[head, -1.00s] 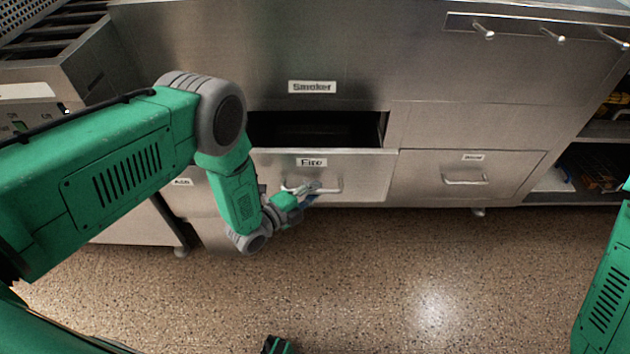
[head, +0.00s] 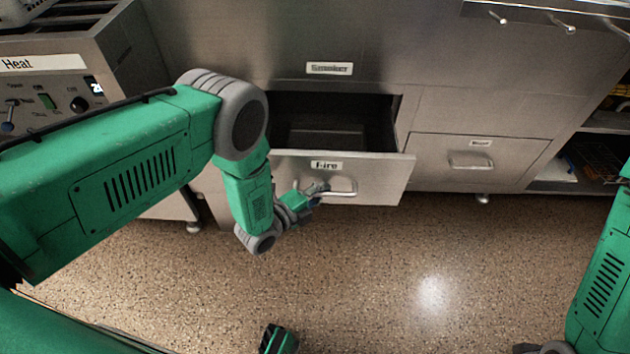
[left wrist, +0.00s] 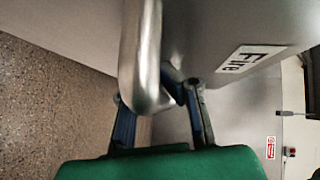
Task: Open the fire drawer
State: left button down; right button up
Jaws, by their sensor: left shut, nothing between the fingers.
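The fire drawer (head: 383,180) is pulled out of the steel cabinet, and its dark, empty-looking inside shows behind the "Fire" label (head: 327,166). Its metal bar handle (head: 345,188) is on the front panel. My left gripper (head: 315,193) is at the left part of this handle, shut with nothing held between its fingertips. In the left wrist view the handle (left wrist: 141,60) comes down close between the finger bases, with the drawer front (left wrist: 215,35) beyond. Exact contact is hard to tell.
A closed drawer (head: 435,172) with its own handle is to the right. A "Smoker" label (head: 329,68) is on the panel above. A heat control unit (head: 55,90) stands at left, open shelves (head: 590,155) at right.

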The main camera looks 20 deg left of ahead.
pick_arm(q)
jog(key=c, duration=2.3)
grip_release()
jog(key=shift+w+r, duration=0.1)
jog(key=o, duration=0.8)
jog(key=shift+d, duration=0.1)
jog(key=shift+c, duration=0.2)
jog(key=shift+r, duration=0.1)
jog(key=shift+d, duration=0.1)
